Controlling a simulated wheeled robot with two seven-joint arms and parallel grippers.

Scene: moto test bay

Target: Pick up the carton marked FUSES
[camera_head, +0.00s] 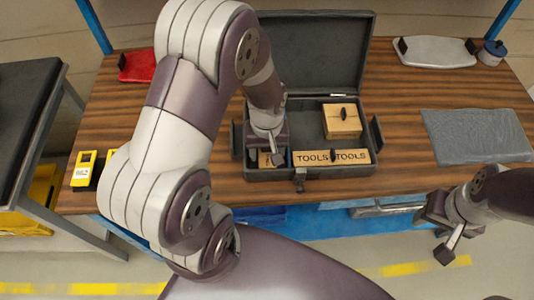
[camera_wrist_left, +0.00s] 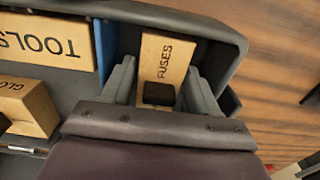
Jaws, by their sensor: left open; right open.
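The tan carton marked FUSES (camera_wrist_left: 168,58) lies in an end compartment of the dark toolbox (camera_wrist_left: 185,13), with a black tab on its top. My left gripper (camera_wrist_left: 160,88) is open, with one finger on each side of the carton; I cannot tell whether they touch it. In the head view my left gripper (camera_head: 267,152) reaches down into the toolbox's left end and hides most of the carton, leaving a tan sliver (camera_head: 264,161). My right gripper (camera_head: 446,236) is open and empty, in front of the table at the right.
Cartons marked TOOLS (camera_head: 340,157) and one starting GLO (camera_wrist_left: 28,105) share the toolbox. A blue divider (camera_wrist_left: 105,45) stands beside FUSES. The lid (camera_head: 318,50) is raised behind. A grey mat (camera_head: 478,136) lies right; yellow items (camera_head: 84,170) stand left.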

